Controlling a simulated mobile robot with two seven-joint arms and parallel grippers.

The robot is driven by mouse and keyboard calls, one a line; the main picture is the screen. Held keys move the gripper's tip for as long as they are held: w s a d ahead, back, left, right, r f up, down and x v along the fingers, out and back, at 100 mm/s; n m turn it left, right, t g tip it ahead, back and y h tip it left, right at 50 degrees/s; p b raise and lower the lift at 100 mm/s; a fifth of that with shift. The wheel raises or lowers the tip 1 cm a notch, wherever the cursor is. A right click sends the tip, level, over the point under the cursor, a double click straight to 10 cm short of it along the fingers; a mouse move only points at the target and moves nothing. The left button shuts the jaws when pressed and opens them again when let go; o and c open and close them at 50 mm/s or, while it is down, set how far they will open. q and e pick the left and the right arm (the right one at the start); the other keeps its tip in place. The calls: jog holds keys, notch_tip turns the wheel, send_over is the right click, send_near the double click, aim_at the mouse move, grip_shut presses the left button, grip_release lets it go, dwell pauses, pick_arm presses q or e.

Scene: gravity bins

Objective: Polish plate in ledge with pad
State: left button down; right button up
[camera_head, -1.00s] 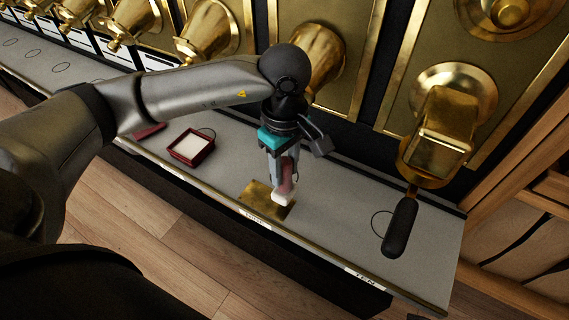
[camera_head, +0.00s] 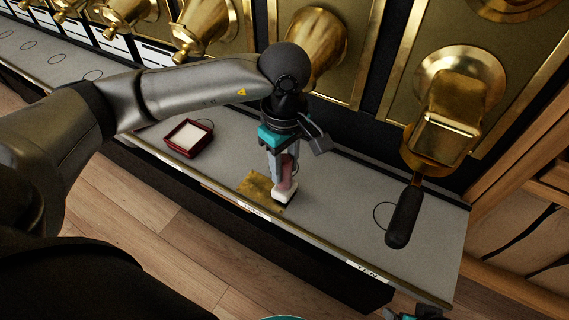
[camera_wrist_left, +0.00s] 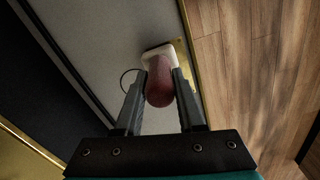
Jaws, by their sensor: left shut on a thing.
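A brass plate (camera_head: 258,187) lies at the front edge of the grey ledge, above a label. My left gripper (camera_head: 281,178) is shut on the dark red handle of a white pad (camera_head: 285,193). The pad is at the plate's right end, low over or touching it; I cannot tell which. In the left wrist view the handle (camera_wrist_left: 160,82) sits between the fingers, with the white pad (camera_wrist_left: 158,53) beyond it and a sliver of brass beside it. Teal and dark parts at the bottom right edge of the head view look like my right gripper (camera_head: 415,314), mostly cut off.
A dark red tray with a white inside (camera_head: 188,138) stands on the ledge (camera_head: 340,205) to the left. Brass spouts line the wall behind; the rightmost has a black handle (camera_head: 403,218) hanging over the ledge. The ledge between plate and handle is clear.

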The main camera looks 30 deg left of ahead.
pick_arm(q)
jog(key=shift+f+b, duration=0.45)
dwell(0.3)
jog(key=shift+a, duration=0.1)
jog(key=shift+w+a+r+b, duration=0.15)
jog(key=shift+a+b, duration=0.3)
jog(key=shift+a, duration=1.4)
jog(key=shift+a, duration=0.1)
jog(key=shift+w+a+f+b, duration=0.1)
jog(key=shift+a+b, duration=0.25)
jog(key=shift+a, duration=0.6)
jog(key=shift+w+a+f+b, duration=0.1)
jog(key=shift+a+b, duration=0.2)
jog(key=shift+a, duration=0.65)
